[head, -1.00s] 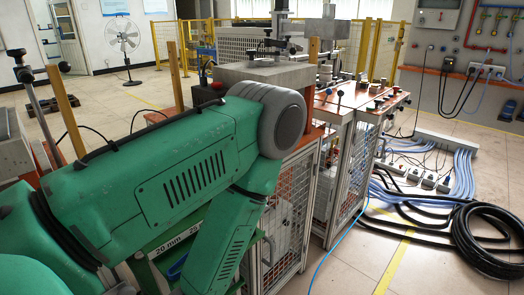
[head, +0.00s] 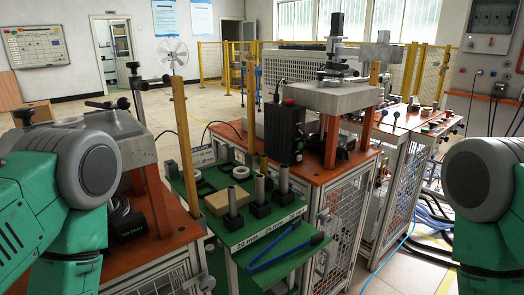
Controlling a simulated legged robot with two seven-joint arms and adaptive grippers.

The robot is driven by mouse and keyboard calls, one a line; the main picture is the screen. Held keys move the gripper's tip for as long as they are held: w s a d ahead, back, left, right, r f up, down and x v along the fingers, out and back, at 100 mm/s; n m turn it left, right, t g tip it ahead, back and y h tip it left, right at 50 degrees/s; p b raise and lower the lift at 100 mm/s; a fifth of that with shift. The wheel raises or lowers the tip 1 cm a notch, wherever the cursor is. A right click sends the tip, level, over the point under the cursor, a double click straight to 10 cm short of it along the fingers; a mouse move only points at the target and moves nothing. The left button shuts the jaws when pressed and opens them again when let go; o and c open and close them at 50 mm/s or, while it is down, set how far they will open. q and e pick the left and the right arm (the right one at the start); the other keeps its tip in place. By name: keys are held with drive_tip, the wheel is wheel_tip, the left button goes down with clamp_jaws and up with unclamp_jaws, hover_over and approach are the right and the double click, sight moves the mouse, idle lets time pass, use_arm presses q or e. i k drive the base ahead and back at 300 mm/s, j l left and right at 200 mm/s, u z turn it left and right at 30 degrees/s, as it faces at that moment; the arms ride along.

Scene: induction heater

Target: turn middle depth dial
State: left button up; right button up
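No dial can be clearly made out as the middle depth dial. The middle station carries a grey block (head: 333,97) on orange posts, with a metal clamp fixture (head: 338,62) on top. Small knobs (head: 414,108) stand on the orange-topped bench to its right, too small to read. My green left arm with its grey joint cover fills the left edge. My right arm's grey joint and green link stand at the right edge. Neither gripper shows.
A green table (head: 255,238) in front holds metal cylinders on black bases, a tan block (head: 229,204), rings and blue-handled pliers (head: 290,251). Another grey-block station (head: 133,148) is partly behind my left arm. A black box (head: 284,132) stands beside the middle block. Cables lie on the right floor.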

sight(342, 153)
drive_tip(key=l+u, duration=0.1)
drive_tip(key=u, duration=0.4)
drive_tip(key=i+l+u, duration=0.1)
drive_tip(key=u, duration=0.35)
drive_tip(key=l+u, duration=0.15)
drive_tip(key=u, duration=0.35)
drive_tip(key=l+u, duration=0.1)
drive_tip(key=u, duration=0.4)
drive_tip(key=k+l, duration=0.1)
drive_tip(key=l, duration=0.4)
drive_tip(key=k+l, duration=0.1)
drive_tip(key=l, duration=0.45)
drive_tip(key=k+l, duration=0.1)
drive_tip(key=l, duration=0.4)
drive_tip(key=k+l, duration=0.1)
drive_tip(key=l, duration=0.45)
drive_tip(key=k+l, duration=0.1)
drive_tip(key=l, duration=0.4)
drive_tip(key=u, duration=0.05)
